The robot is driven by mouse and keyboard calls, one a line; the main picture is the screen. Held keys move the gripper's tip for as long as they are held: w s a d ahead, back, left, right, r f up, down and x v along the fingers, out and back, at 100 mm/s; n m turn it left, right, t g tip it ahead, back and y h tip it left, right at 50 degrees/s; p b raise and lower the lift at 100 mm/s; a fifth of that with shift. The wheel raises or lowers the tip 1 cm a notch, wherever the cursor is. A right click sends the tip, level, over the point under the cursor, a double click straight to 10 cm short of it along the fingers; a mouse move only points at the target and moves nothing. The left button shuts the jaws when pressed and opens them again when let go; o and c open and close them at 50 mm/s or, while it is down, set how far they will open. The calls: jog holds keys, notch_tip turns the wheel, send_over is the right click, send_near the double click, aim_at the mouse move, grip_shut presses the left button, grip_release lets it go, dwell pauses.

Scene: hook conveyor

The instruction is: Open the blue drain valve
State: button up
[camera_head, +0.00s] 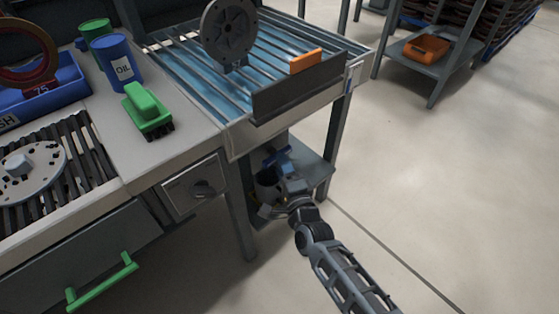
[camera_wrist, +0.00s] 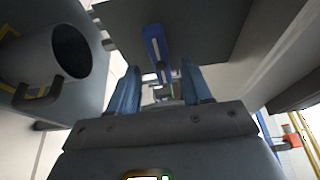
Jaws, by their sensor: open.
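The blue drain valve handle (camera_head: 277,156) shows below the front of the wet slatted table, just beyond my gripper (camera_head: 284,178). In the wrist view the blue handle (camera_wrist: 155,45) is a long narrow bar ahead of my gripper (camera_wrist: 160,85), roughly centred and close to the line between the fingers. The two bluish fingers are apart, with nothing seen held between them. The handle appears apart from the fingers, but the exact gap is hard to tell. The valve body is mostly hidden.
The slatted table (camera_head: 190,75) stands above my gripper, with its leg (camera_head: 338,135) to the right. A dark round-mouthed container (camera_head: 266,187) is under it, close to my gripper's left. A drawer with a green handle (camera_head: 102,283) is at lower left. Open floor lies right.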

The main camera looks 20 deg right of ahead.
jog(key=w, duration=0.3)
jog(key=shift+w+d+b, duration=0.15)
jog(key=shift+b, duration=0.15)
grip_shut()
